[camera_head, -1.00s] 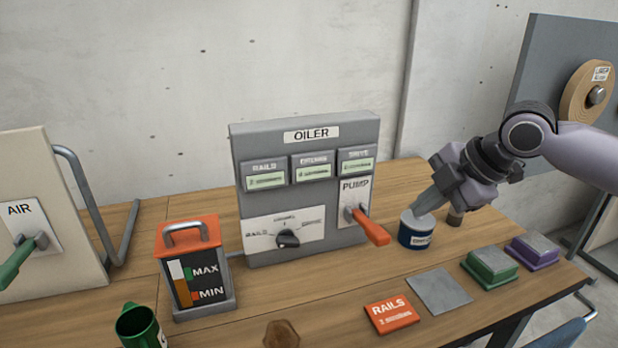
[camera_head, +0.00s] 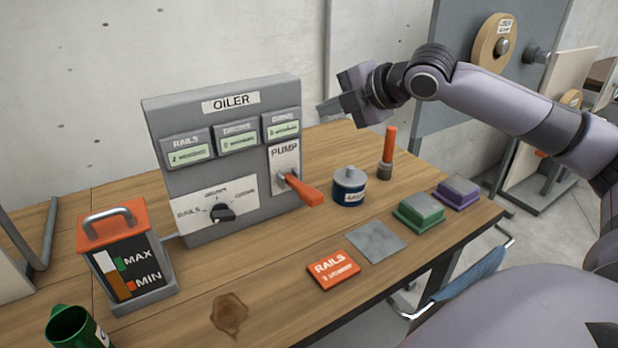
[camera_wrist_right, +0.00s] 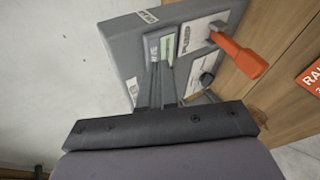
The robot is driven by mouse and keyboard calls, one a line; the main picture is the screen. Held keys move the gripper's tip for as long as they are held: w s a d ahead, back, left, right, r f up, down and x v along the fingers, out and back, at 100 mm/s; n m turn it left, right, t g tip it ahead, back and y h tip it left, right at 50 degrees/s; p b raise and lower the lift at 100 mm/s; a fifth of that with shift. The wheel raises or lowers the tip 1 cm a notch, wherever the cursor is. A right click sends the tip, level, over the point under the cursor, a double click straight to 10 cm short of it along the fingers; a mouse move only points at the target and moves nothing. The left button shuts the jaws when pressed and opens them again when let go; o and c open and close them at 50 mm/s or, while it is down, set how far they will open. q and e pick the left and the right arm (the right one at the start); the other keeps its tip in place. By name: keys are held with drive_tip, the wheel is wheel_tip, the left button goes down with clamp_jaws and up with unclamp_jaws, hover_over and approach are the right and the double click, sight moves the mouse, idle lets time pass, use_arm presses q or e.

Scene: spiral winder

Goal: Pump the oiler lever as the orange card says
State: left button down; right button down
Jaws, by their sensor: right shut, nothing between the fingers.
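The grey oiler (camera_head: 225,150) stands on the table, with three small displays and a selector knob (camera_head: 222,212) on its front. Its orange pump lever (camera_head: 303,191) sticks out toward the front, sloping slightly down; it also shows in the wrist view (camera_wrist_right: 240,55). The orange card (camera_head: 333,269) lies flat in front, reading RAILS with a small second line I cannot read surely. My right gripper (camera_head: 322,108) is shut and empty, up in the air to the right of the oiler's top, apart from the lever. My left gripper is not in view.
An orange-topped oil tank (camera_head: 123,252) marked MAX and MIN stands left of the oiler. A blue tin (camera_head: 349,188), an orange-handled tool (camera_head: 388,152), a grey plate (camera_head: 376,241), and green (camera_head: 419,213) and purple (camera_head: 456,193) blocks are to the right. A green cup (camera_head: 75,328) stands front left.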

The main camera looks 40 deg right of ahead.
drive_tip(key=w+a+r+n+t+y+b, duration=0.1)
drive_tip(key=w+a+r+n+t+y, duration=0.2)
drive_tip(key=r+n, duration=0.4)
drive_tip(key=w+a+r+n+t+y+b, duration=0.1)
drive_tip(key=r+n+t+y, duration=0.2)
drive_tip(key=r+n+t, duration=0.45)
drive_tip(key=s+a+r+n+g+y+b, duration=0.1)
drive_tip(key=s+a+r+n+g+y, duration=0.15)
drive_tip(key=a+n+g+y, duration=0.55)
drive_tip(key=s+a+r+n+g+y, duration=0.1)
drive_tip(key=s+a+n+g+y, duration=0.25)
drive_tip(key=n, duration=0.95)
wheel_tip(320, 180, down, 12)
drive_tip(key=s+a+n+g+h+b, duration=0.25)
drive_tip(key=n+g+h, duration=0.5)
drive_tip(key=n, duration=0.45)
drive_tip(key=w+d+f+n+h, duration=0.1)
drive_tip(key=d+f+h, duration=0.1)
drive_tip(key=d+h, duration=0.4)
drive_tip(key=d+f+n+h, duration=0.1)
drive_tip(key=d+f+h, duration=0.2)
drive_tip(key=d+h, duration=0.3)
drive_tip(key=shift+w+d+n+g, duration=0.35)
drive_tip(key=shift+d, duration=0.2)
